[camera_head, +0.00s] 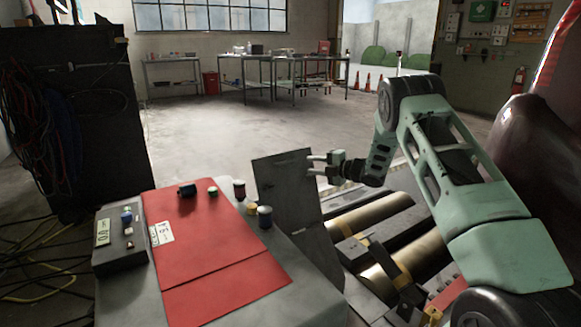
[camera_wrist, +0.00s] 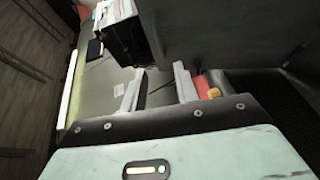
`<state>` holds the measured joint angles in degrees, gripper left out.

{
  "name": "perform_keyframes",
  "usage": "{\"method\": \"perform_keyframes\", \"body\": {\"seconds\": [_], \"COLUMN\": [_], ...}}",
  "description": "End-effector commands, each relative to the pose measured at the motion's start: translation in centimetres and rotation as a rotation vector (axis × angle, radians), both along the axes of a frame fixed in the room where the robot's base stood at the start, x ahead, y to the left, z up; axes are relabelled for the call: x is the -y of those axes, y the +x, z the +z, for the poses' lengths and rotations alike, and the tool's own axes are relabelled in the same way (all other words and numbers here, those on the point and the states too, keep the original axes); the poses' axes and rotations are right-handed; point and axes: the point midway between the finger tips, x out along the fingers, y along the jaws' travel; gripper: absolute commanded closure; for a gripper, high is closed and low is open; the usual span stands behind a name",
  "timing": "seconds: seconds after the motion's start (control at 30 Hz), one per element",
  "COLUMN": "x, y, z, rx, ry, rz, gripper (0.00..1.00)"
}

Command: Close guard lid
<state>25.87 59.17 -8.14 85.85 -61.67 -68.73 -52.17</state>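A grey flat panel, which looks like the guard lid (camera_head: 283,190), stands raised and tilted between the bench and the rollers in the head view. The gold rollers (camera_head: 372,215) lie uncovered to its right. My gripper (camera_head: 311,165) is at the panel's upper right edge, its two fingers apart. I cannot tell whether they touch the panel. In the wrist view my gripper (camera_wrist: 158,84) also shows a gap between its fingers, with nothing clearly held. Which surface there is the lid is unclear.
A grey bench with a red mat (camera_head: 215,250), a control box (camera_head: 119,233) and several small jars (camera_head: 264,216) stands at the lower left. A dark red car body (camera_head: 545,150) is at the right. Open floor (camera_head: 220,130) lies behind the bench.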

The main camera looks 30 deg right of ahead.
Motion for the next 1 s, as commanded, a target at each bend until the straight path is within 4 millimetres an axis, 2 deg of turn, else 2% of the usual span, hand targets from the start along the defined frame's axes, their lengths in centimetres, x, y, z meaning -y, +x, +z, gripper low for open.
{"method": "perform_keyframes", "body": {"seconds": [0.3,0.5,0.7,0.93,0.97,1.0], "x": [-2.8,-3.9,-4.3,-4.3,-4.3,-4.3], "y": [5.9,8.3,9.2,9.2,9.2,9.2], "z": [-1.2,-1.5,-1.5,-1.4,-1.4,-1.4], "rx": [0.001,0.0,-0.001,-0.001,-0.001,-0.001], "ry": [0.0,0.001,0.002,0.003,0.003,0.003], "rz": [0.002,0.0,-0.001,-0.001,-0.001,-0.001], "gripper": [0.7,0.7,0.7,0.7,0.72,0.83]}}
